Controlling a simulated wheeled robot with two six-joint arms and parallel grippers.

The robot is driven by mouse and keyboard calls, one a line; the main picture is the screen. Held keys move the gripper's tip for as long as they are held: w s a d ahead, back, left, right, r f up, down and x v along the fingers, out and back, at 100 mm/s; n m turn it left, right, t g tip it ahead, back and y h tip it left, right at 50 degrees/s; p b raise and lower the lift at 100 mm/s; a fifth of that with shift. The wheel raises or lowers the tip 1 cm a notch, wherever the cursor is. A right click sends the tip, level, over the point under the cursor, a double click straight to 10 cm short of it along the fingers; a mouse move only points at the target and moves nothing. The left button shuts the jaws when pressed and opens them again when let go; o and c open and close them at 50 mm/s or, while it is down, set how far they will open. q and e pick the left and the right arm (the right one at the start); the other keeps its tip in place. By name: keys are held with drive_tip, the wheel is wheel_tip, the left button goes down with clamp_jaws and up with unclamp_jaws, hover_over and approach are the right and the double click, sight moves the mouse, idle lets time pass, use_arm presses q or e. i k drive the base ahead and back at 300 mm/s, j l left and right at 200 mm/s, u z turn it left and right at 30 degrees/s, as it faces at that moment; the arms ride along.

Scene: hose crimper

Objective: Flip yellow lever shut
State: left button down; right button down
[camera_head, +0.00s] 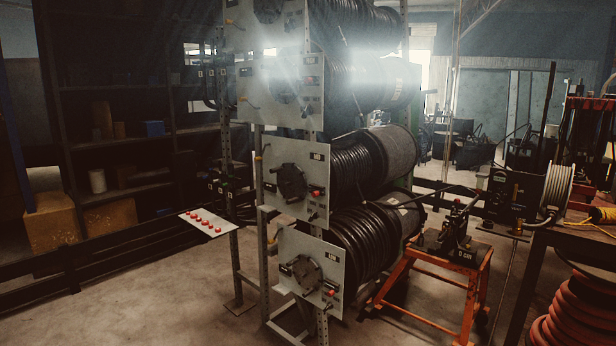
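I cannot pick out one clear yellow lever. A small yellowish handle (272,240) sticks out at the left edge of the lowest grey reel plate (311,272). Another small yellowish handle (265,150) shows beside the middle plate (298,180). They are too small to tell open from shut. A larger yellow piece (603,214) with a yellow cord lies on the table at the right edge; its kind is unclear. A dark crimper-like machine (456,232) stands on an orange stand (436,290). Neither of my grippers is in view.
A tall rack holds black hose reels (368,160) in the middle. A panel with red buttons (208,222) juts out left of it. A dark shelf (125,135) stands at left. Coiled red hose (575,315) sits at lower right. The floor at lower left (150,295) is clear.

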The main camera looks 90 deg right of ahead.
sight(516, 186)
drive_tip(key=z, duration=4)
drive_tip(key=i+u, duration=0.1)
drive_tip(key=i, duration=0.4)
drive_tip(key=i+u, duration=0.15)
drive_tip(key=i, duration=0.4)
drive_tip(key=i+u, duration=0.1)
drive_tip(key=i, duration=0.4)
drive_tip(key=i+l+u, duration=0.1)
drive_tip(key=i, duration=0.4)
drive_tip(key=i+l+u, duration=0.1)
drive_tip(key=i, duration=0.4)
drive_tip(key=i+l+u, duration=0.15)
drive_tip(key=i, duration=0.35)
drive_tip(key=i+l+u, duration=0.1)
drive_tip(key=i+l, duration=0.2)
drive_tip(key=i, duration=0.2)
